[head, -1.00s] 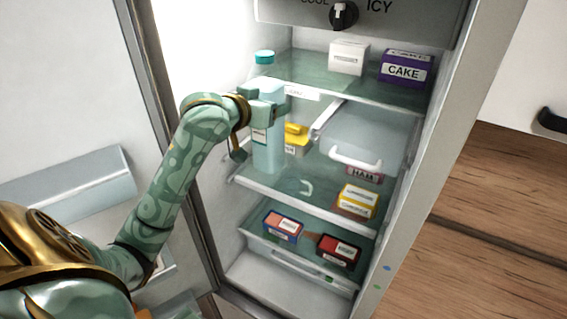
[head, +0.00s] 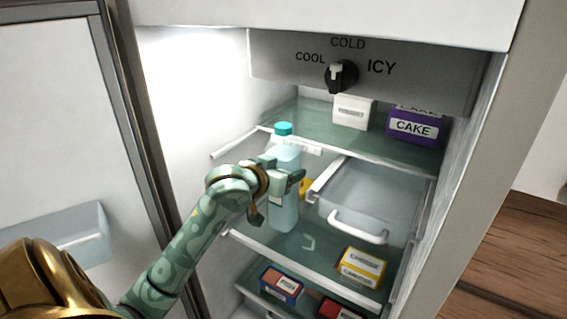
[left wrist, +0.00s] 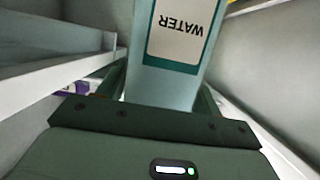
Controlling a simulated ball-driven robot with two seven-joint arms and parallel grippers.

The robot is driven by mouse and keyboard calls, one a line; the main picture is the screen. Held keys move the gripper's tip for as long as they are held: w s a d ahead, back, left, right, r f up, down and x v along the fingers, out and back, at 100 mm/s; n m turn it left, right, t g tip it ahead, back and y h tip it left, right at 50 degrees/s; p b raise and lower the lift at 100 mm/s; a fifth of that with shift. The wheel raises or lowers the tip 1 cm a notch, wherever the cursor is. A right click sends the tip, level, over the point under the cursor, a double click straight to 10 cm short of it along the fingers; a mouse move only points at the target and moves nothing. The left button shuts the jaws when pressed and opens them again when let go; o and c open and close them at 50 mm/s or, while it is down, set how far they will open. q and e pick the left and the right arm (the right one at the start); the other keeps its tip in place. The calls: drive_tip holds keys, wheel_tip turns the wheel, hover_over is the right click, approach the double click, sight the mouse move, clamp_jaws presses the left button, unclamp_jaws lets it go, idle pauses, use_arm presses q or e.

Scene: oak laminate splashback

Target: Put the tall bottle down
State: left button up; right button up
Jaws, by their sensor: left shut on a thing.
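The tall bottle (head: 284,213) is pale blue with a teal cap and stands upright inside the open fridge at the left. Its lower end is at the middle shelf (head: 300,262), near the front edge; I cannot tell whether it touches the shelf. My left gripper (head: 288,180) is shut around the bottle's middle and hides part of it. In the left wrist view the bottle (left wrist: 172,88) is between the fingers, its WATER label upside down. My right gripper is not in view.
A yellow item (head: 306,187) is partly hidden just behind the bottle. A clear drawer (head: 358,233) hangs to its right, above a yellow-white box (head: 361,266). White and purple CAKE (head: 413,128) boxes sit on the top shelf (head: 350,148). The middle shelf's front centre looks clear.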

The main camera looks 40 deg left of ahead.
use_arm(q)
wheel_tip(320, 180, down, 3)
drive_tip(key=shift+w+f, duration=0.1)
drive_tip(key=shift+f, duration=0.05)
drive_tip(key=o, duration=1.8)
drive_tip(key=shift+w+f, duration=0.1)
drive_tip(key=shift+f, duration=0.2)
drive_tip(key=shift+d, duration=0.1)
drive_tip(key=v, duration=1.2)
drive_tip(key=shift+r, duration=0.2)
